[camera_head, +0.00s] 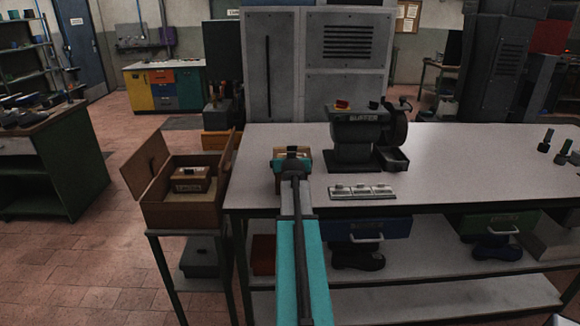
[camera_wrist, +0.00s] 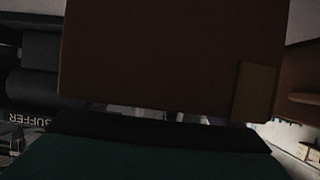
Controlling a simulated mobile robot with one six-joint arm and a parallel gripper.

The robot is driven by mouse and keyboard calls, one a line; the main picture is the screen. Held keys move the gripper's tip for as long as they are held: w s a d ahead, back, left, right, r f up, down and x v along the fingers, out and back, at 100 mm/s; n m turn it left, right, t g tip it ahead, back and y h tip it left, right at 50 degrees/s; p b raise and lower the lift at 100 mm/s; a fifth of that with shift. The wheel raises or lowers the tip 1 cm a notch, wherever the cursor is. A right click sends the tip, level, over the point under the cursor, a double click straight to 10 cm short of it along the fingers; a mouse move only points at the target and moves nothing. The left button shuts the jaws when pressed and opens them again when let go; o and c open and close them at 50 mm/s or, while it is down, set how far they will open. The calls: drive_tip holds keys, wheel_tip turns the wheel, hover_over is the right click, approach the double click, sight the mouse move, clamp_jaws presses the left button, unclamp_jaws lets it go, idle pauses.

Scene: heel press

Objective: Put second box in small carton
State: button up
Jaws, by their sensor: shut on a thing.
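My gripper (camera_head: 292,164) is over the left end of the long workbench, shut on a small brown box (camera_head: 289,151). The box's brown face (camera_wrist: 172,60) fills much of the wrist view. The jaws themselves are mostly hidden by my arm and the box. The small carton (camera_head: 183,210) is an open brown carton on a low stand left of the workbench, with a flap raised. Another small box (camera_head: 190,179) with printing on its front sits inside the carton, toward the back. The held box is to the right of the carton and apart from it.
A buffer machine (camera_head: 355,133) stands on the workbench (camera_head: 480,170) right of my gripper. A strip with several pale pieces (camera_head: 361,192) lies in front of it. The carton's raised flap (camera_head: 146,165) stands on its left side. The right of the bench top is largely clear.

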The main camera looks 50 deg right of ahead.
drive_tip(key=shift+w+d, duration=0.7)
drive_tip(key=shift+d, duration=0.1)
drive_tip(key=shift+f, duration=0.1)
drive_tip(key=shift+f+p, duration=0.1)
drive_tip(key=shift+p, duration=0.25)
drive_tip(key=shift+f+p, duration=0.7)
drive_tip(key=shift+f, duration=0.9)
drive_tip(key=shift+f, duration=0.15)
drive_tip(key=o, duration=1.2)
drive_tip(key=shift+s+a, duration=0.1)
drive_tip(key=shift+a, duration=0.05)
drive_tip(key=shift+b+v, duration=1.6)
drive_tip(key=shift+v, duration=4.35)
